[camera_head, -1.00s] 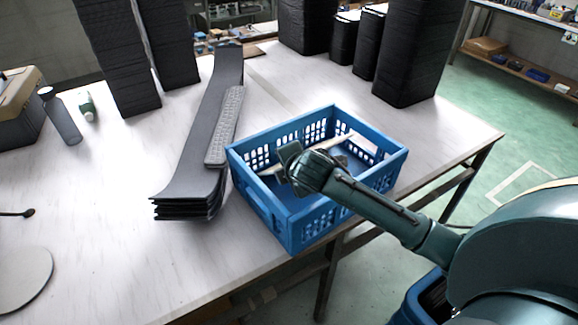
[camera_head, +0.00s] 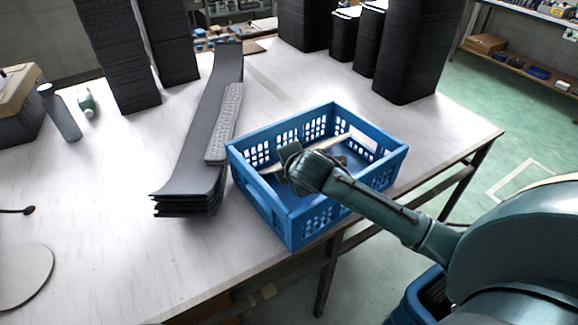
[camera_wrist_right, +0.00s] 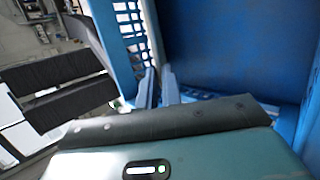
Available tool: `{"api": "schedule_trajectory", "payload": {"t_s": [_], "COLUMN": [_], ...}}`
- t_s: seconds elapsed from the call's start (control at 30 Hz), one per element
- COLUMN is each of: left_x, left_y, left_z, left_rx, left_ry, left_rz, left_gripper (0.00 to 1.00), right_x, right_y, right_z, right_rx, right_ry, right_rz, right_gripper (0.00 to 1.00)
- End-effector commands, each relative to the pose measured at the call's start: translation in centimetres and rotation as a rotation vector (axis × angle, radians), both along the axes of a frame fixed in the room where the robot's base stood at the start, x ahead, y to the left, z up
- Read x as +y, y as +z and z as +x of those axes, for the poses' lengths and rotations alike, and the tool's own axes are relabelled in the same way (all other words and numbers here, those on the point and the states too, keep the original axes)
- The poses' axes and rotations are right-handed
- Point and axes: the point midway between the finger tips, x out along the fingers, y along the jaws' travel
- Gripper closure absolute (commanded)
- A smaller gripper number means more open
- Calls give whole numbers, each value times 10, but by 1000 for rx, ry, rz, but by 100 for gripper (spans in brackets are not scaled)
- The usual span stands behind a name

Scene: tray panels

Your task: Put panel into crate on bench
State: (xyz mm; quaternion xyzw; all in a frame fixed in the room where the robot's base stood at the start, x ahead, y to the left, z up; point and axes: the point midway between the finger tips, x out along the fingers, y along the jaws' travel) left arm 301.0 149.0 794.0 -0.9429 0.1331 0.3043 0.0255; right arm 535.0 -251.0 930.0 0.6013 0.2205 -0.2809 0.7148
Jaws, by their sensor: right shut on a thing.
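The blue crate (camera_head: 292,222) stands on the bench (camera_head: 110,235) near its front right edge. My right gripper (camera_head: 290,160) reaches in from the right over the crate. It is shut on a thin pale strip (camera_head: 322,146), seen nearly edge-on, which appears to be the panel. The strip slants across the crate opening; whether it touches the walls or floor is unclear. In the right wrist view my fingers (camera_wrist_right: 157,82) are close together against the blue crate wall (camera_wrist_right: 240,45); the panel is hard to make out there. My left gripper is out of view.
A stack of long dark grey curved panels (camera_head: 190,165) lies left of the crate, with a perforated grey strip (camera_head: 224,125) beside it. Tall black stacks (camera_head: 415,55) stand at the back. A grey cylinder (camera_head: 60,113) and green bottle (camera_head: 87,103) stand at left.

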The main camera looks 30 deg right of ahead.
Motion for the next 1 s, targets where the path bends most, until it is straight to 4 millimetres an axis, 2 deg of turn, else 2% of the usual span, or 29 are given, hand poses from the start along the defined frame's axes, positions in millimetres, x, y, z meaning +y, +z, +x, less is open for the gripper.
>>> {"api": "schedule_trajectory", "payload": {"t_s": [0.03,0.07,0.1,0.37,0.6,0.73,1.0], "left_x": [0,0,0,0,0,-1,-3], "left_y": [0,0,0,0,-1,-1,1], "left_z": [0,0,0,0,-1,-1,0], "left_rx": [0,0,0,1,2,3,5], "left_ry": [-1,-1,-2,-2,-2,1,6], "left_rz": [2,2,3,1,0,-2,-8], "left_gripper": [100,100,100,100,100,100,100], "right_x": [0,0,0,0,0,2,9], "right_y": [1,1,1,1,1,7,43], "right_z": [0,0,0,0,-1,-8,-48], "right_rx": [-1,-1,-1,-1,1,-1,-2], "right_ry": [0,0,0,0,0,2,4], "right_rz": [0,0,0,0,0,0,-1], "right_gripper": [100,92,88,68,68,68,68]}}
